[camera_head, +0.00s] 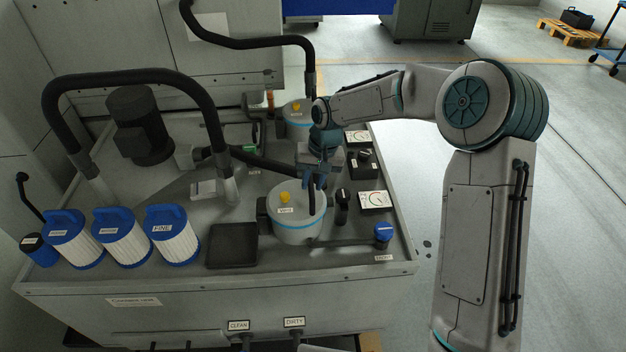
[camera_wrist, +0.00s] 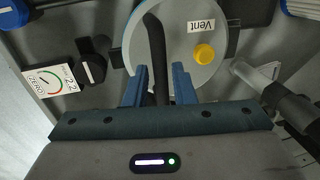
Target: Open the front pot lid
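The front pot (camera_head: 299,228) is a grey cylinder with a light blue rim band, a yellow knob and a "Vent" label on its lid. The lid (camera_wrist: 185,50) fills the upper middle of the wrist view. A dark bar handle (camera_wrist: 153,40) runs across it. My gripper (camera_head: 315,180) points down over the lid's right rear part. In the wrist view my gripper's two blue fingers (camera_wrist: 159,75) stand apart, one on each side of the handle. I see no firm contact between fingers and handle. The lid looks seated on the pot.
A second, similar pot (camera_head: 297,112) stands behind, partly hidden by my arm. Gauges (camera_head: 374,200) and black knobs lie to the right. A blue-topped valve (camera_head: 383,233) is at front right. Blue-capped filters (camera_head: 172,236) and a black tray (camera_head: 232,246) are left. A thick black hose arches at left.

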